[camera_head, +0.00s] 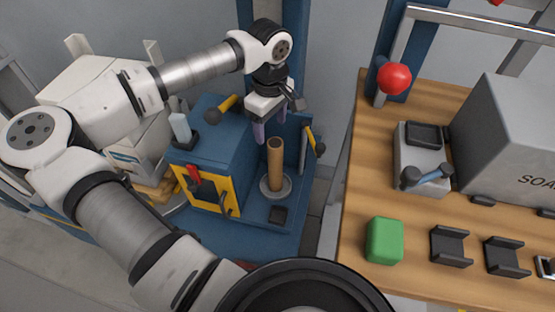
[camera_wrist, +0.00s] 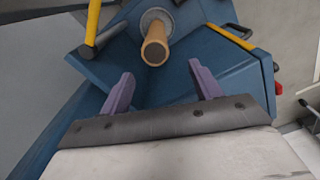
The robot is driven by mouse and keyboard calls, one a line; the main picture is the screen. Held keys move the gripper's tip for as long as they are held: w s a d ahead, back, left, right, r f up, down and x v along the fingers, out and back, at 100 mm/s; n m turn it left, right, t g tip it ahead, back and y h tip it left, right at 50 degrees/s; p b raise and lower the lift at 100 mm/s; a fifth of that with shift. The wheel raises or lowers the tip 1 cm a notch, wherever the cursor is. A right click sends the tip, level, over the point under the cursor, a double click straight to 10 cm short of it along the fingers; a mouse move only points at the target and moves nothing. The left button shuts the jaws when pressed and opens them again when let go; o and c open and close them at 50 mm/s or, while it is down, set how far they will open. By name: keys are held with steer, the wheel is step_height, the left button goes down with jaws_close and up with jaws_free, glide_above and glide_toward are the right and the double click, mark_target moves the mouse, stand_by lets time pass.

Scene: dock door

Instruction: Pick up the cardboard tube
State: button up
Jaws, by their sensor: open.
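The brown cardboard tube (camera_head: 275,165) stands upright on a round grey base on the blue stand. It also shows end-on in the wrist view (camera_wrist: 155,48), beyond the fingertips and a little left of the middle between them. My gripper (camera_head: 271,132) is above the stand, close to the top of the tube in the head view. Its two purple fingers are spread with nothing between them in the wrist view (camera_wrist: 161,82). The tube appears apart from both fingers.
The blue stand (camera_head: 262,213) has yellow-handled levers beside the tube and a yellow-framed panel (camera_head: 206,190). A wooden table (camera_head: 375,190) at right holds a green block (camera_head: 384,240), a grey box (camera_head: 510,140), black holders and a red ball-topped lever (camera_head: 394,78).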

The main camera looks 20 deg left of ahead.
mark_target(272, 144)
step_height(272, 144, down, 7)
steer(key=shift+s+d+r, duration=0.1)
steer(key=shift+d+r, duration=0.05)
steer(key=shift+r, duration=0.05)
steer(key=f, duration=0.2)
steer(key=f+p, duration=0.1)
steer(key=f, duration=0.1)
steer(key=shift+w+d, duration=0.2)
steer(key=shift+d, duration=0.2)
steer(key=shift+f, duration=0.65)
steer(key=c, duration=1.3)
